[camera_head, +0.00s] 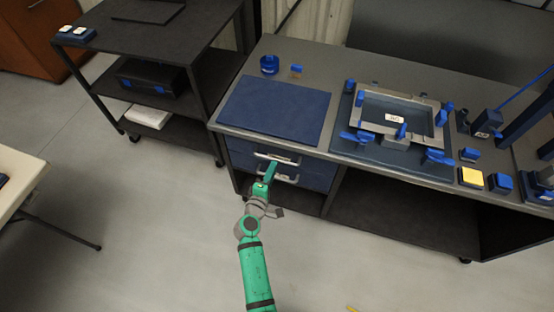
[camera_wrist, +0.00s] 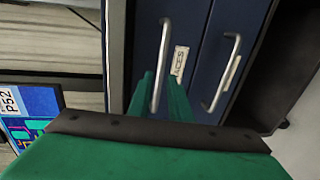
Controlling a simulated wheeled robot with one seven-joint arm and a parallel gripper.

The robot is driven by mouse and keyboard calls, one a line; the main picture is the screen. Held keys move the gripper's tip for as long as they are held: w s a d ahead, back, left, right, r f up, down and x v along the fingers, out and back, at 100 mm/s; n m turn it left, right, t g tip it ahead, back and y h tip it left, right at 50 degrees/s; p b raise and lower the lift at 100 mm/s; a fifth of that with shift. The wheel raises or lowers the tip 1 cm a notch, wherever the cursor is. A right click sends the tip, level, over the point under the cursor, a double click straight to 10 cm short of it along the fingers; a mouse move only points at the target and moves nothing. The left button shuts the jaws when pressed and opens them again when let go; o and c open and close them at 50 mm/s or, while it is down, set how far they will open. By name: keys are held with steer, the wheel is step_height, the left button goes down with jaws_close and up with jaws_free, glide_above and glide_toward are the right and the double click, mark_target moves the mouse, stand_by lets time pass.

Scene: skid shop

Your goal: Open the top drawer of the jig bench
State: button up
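The jig bench (camera_head: 375,62) has a grey top and two blue drawers under its left end. The top drawer (camera_head: 240,147) looks closed, with a pale bar handle (camera_head: 277,158). The lower drawer (camera_head: 318,179) looks closed, with its own handle (camera_head: 286,178). My green gripper (camera_head: 268,174) is in front of the drawers and hides part of both fronts. In the wrist view the picture is turned sideways, and my gripper (camera_wrist: 160,98) has its fingers apart. The top drawer's handle (camera_wrist: 163,55) lies between them, with gaps visible. The lower handle (camera_wrist: 222,75) is outside, to the right.
A blue mat (camera_head: 275,110) and a jig fixture (camera_head: 391,150) with blue clamps lie on the bench. A black shelf cart (camera_head: 150,45) stands at the left. A pale table (camera_head: 18,180) edges in from the left. The floor (camera_head: 160,230) before the drawers is clear.

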mark_target(277, 159)
steer(key=shift+x, duration=3.15)
jaws_close()
